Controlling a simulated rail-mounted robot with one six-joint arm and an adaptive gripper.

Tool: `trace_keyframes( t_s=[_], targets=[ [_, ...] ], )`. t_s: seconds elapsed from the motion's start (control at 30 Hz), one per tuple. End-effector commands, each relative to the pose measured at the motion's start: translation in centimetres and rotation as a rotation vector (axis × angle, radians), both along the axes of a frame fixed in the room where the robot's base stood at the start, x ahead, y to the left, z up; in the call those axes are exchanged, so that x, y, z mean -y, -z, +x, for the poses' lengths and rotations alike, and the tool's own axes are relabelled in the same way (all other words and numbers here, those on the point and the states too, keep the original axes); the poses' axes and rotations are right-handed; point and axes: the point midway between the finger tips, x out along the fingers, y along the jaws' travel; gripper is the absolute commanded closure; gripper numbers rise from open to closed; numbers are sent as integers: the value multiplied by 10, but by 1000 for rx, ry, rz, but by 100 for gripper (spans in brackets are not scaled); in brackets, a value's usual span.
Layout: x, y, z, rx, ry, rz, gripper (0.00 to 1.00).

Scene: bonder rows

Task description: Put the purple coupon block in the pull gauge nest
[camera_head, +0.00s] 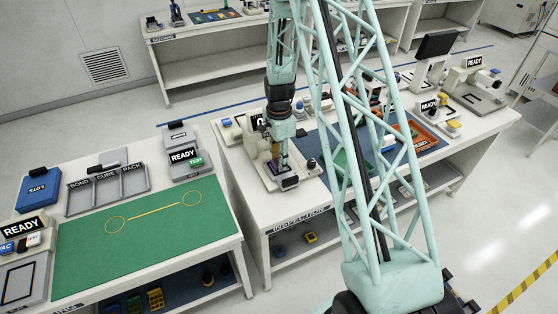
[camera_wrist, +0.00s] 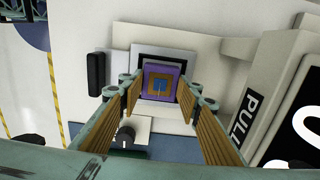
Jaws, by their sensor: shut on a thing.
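In the wrist view the purple coupon block (camera_wrist: 161,82), with a gold and blue square on its face, sits between the two fingers of my gripper (camera_wrist: 160,92). The fingers are shut on it from left and right. The pull gauge nest (camera_wrist: 145,53) shows as a dark square frame around the block's outline on a pale base. I cannot tell whether the block rests in it or hangs just above. The pull gauge (camera_wrist: 243,118), marked PULL, stands to the right. In the head view my gripper (camera_head: 282,164) points down over the gauge's base on the inspection bench.
A black knob (camera_wrist: 125,137) is close to the left finger in the wrist view. A black bar (camera_wrist: 95,74) lies left of the nest. In the head view a blue mat (camera_head: 318,143) and an orange tray (camera_head: 425,139) lie to the right. A green mat (camera_head: 150,235) covers the left bench.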

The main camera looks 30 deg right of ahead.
Motion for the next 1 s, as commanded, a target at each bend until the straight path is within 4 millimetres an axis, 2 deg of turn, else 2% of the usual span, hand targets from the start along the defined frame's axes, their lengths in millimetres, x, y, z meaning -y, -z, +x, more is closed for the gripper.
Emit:
trace_keyframes(
  t_s=[0.3, 0.33, 0.5, 1.0],
  targets=[
    [0, 4, 0, 0, 0, 0, 80],
    [0, 4, 0, 0, 0, 0, 68],
    [0, 3, 0, 0, 0, 0, 55],
    [0, 0, 0, 0, 0, 0, 55]
  ],
)
